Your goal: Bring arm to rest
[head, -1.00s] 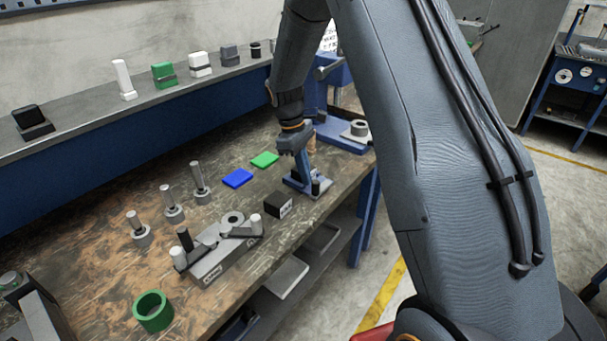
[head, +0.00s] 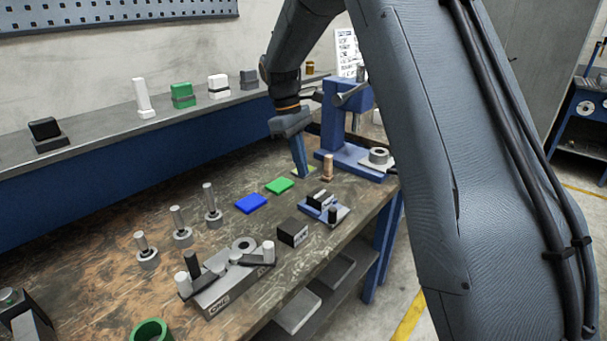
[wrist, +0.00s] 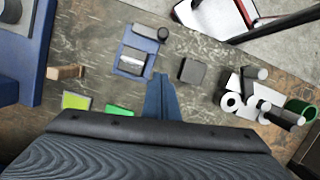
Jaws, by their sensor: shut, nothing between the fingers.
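My gripper (head: 303,174) hangs pointing down over the back part of the workbench (head: 140,235), near a yellow-green pad. Its blue fingers are together with nothing between them; they also show in the wrist view (wrist: 160,82). In the wrist view the fixture (wrist: 131,62) is just beyond the fingertips. My arm hides part of the background.
A blue press (head: 346,125) stands behind, with a wooden peg (head: 328,167) beside it. Green (head: 279,185) and blue (head: 251,203) pads, a black block (head: 292,232), several metal pegs and a grey holder (head: 232,290) occupy the bench. A shelf (head: 100,140) runs along the wall.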

